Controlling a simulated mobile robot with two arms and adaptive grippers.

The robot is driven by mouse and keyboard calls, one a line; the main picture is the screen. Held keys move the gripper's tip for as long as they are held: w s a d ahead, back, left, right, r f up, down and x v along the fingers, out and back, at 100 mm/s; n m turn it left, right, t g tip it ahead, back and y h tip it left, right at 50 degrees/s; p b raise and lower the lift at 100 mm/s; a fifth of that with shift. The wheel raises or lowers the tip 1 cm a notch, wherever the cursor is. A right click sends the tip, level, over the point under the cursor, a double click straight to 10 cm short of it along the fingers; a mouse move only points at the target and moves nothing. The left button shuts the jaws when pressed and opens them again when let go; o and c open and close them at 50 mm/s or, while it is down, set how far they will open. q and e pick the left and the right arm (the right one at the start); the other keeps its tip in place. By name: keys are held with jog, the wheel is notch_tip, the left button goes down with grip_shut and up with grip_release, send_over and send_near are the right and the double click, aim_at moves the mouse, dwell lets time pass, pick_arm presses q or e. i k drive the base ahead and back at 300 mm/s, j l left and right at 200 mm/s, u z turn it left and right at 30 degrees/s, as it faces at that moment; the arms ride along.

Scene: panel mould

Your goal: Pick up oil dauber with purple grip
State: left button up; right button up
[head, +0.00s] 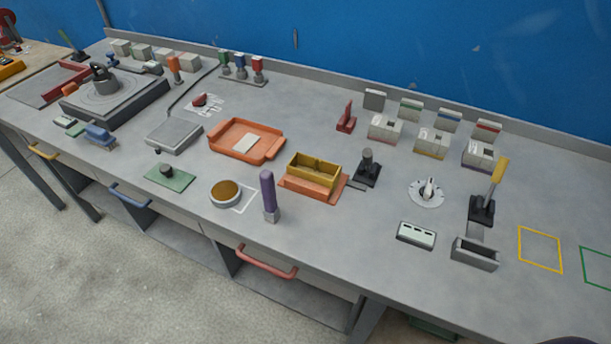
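The oil dauber with the purple grip (268,188) stands upright near the front edge of the grey workbench, in the middle of the head view. Its purple grip is on top and a small grey block forms its base. It stands free, just right of a round tin with a brown top (227,192). Neither of my grippers shows in the head view.
An orange base with a yellow box mould (313,171) stands right of and behind the dauber. An orange tray (245,140) lies behind the tin. A black lever (367,167) stands further right. A red drawer handle (267,263) juts out below the bench edge.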

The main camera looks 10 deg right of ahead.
aim_at(271, 211)
jog(key=i+j+z, duration=0.1)
jog(key=j+z, duration=0.6)
jog(key=j, duration=0.25)
jog(key=j+z, duration=0.35)
jog(key=j, duration=0.1)
